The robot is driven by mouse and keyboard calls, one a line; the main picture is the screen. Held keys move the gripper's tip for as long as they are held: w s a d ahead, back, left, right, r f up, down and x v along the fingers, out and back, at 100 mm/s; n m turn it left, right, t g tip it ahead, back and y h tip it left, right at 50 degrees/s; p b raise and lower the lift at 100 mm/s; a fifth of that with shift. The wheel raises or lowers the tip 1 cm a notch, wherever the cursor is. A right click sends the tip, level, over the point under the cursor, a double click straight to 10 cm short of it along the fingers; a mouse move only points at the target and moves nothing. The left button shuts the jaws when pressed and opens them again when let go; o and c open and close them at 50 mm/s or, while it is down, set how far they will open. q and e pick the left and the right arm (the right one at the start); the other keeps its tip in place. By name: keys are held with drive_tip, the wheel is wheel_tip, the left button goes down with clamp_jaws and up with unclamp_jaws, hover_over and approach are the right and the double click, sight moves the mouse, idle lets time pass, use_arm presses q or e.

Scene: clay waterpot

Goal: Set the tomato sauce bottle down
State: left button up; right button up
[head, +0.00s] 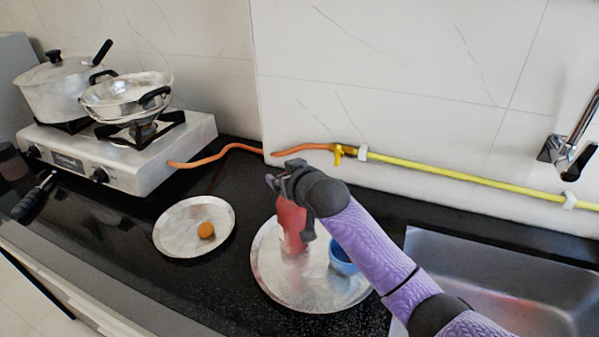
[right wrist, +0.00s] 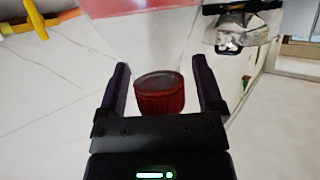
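The tomato sauce bottle (head: 291,223) is red and stands about upright over the round metal plate (head: 268,285), its lower end appearing to rest on it. My right gripper (head: 290,185) is at the bottle's upper part and partly hides it. In the right wrist view the bottle's red ribbed cap (right wrist: 160,96) sits between the two fingers of my right gripper (right wrist: 160,75). The fingers are spread, with a gap on each side of the cap. The bottle's body is hidden there. My left gripper is not in view.
A blue cup (head: 343,258) stands on the same plate, right of the bottle, partly behind my arm. A second plate (head: 172,241) with an orange round item (head: 206,230) lies to the left. A stove (head: 150,165) with pots and a sink (head: 500,275) flank the counter.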

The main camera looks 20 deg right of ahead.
drive_tip(key=shift+r, duration=0.2)
drive_tip(key=p+v, duration=0.4)
drive_tip(key=v, duration=0.8)
